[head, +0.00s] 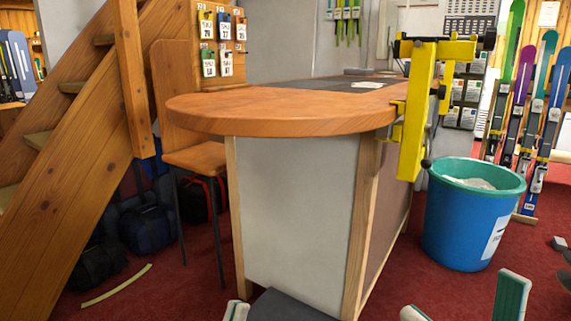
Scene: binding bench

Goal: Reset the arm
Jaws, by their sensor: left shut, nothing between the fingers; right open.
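My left gripper (237,310) shows at the bottom edge, left of centre, in front of the bench's pale end panel. Its two pale green-and-white fingertips are together with nothing between them. My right gripper (461,302) is at the bottom right, its fingertips spread wide apart and empty, over the red carpet. Both grippers are below the bench top and apart from the bench (290,115). Most of each gripper and the arms are cut off by the frame.
A yellow clamp-like stand (418,110) is fixed at the bench's right edge. A blue bin (465,225) stands right of the bench. Skis (525,90) lean behind it. A wooden chair (195,155) and staircase (80,150) are on the left. A pale strip (117,286) lies on the carpet.

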